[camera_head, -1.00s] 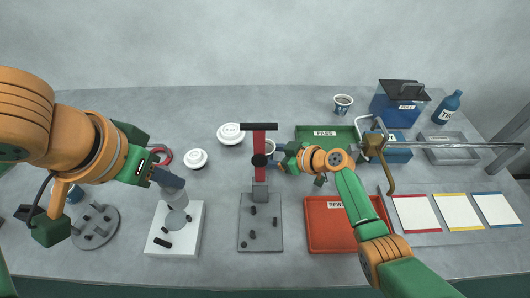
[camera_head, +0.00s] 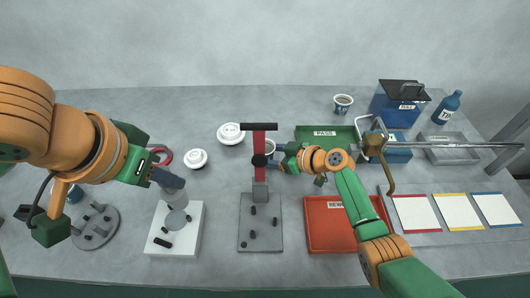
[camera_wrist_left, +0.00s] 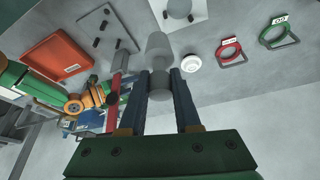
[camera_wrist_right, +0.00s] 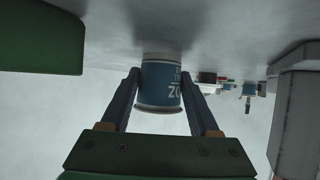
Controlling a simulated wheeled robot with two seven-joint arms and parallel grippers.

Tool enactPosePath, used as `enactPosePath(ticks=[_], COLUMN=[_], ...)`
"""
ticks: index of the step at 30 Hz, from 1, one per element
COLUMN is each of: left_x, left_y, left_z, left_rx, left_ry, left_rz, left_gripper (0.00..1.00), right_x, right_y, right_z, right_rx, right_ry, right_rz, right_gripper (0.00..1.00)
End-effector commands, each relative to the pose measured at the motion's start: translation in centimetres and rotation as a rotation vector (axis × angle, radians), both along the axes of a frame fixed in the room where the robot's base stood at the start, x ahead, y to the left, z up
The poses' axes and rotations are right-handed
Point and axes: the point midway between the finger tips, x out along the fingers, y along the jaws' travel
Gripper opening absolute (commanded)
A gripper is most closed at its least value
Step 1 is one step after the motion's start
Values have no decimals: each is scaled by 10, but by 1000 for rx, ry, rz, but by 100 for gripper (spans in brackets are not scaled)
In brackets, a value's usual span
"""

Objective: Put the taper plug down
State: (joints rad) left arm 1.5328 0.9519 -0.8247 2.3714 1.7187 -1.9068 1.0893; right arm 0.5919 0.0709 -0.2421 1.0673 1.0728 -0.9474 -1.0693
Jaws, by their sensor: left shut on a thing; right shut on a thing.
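The taper plug (camera_head: 176,218) is a pale grey tapered cylinder. In the head view it overlaps the white plate (camera_head: 194,236); I cannot tell whether it touches it. My left gripper (camera_head: 172,182) is shut on the plug's narrow end. The left wrist view shows the plug (camera_wrist_left: 159,48) between the two fingers (camera_wrist_left: 160,82), pointing towards the white plate (camera_wrist_left: 188,18). My right gripper (camera_wrist_right: 163,92) is shut on a blue paper cup (camera_wrist_right: 160,82) with white lettering. In the head view that cup (camera_head: 268,147) is partly hidden behind the red-handled press.
The red-handled press (camera_head: 259,160) stands on a grey plate (camera_head: 260,235) right of the white plate. A round grey base (camera_head: 95,228) with pegs is at left. White lids (camera_head: 196,158) lie behind. A green tray (camera_head: 310,133) and red tray (camera_head: 330,235) are at right.

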Motion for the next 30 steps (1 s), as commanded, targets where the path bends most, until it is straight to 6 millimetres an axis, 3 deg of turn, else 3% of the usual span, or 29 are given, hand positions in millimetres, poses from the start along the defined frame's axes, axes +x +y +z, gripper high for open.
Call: enactPosePath(ticks=[8, 11, 14, 18, 22, 26, 30], left_x=[1, 12, 38, 87, 134, 172, 198], left_y=[-1, -10, -29, -60, -87, -111, -131], left_z=[1, 8, 23, 46, 56, 48, 25], left_rx=[-1, -3, -4, -1, 1, 2, 2], left_ry=[-1, 0, 2, 3, 4, 6, 6], left_rz=[-1, -20, -57, -118, -164, -204, -252], left_gripper=[0, 0, 0, 0, 0, 0, 0], right_x=[0, 0, 0, 0, 0, 0, 0], right_y=[0, 0, 0, 0, 0, 0, 0], right_z=[0, 0, 0, 0, 0, 0, 0], right_rx=[0, 0, 0, 0, 0, 0, 0], right_ry=[0, 0, 0, 0, 0, 0, 0], right_rz=[0, 0, 0, 0, 0, 0, 0], right_gripper=[0, 0, 0, 0, 0, 0, 0])
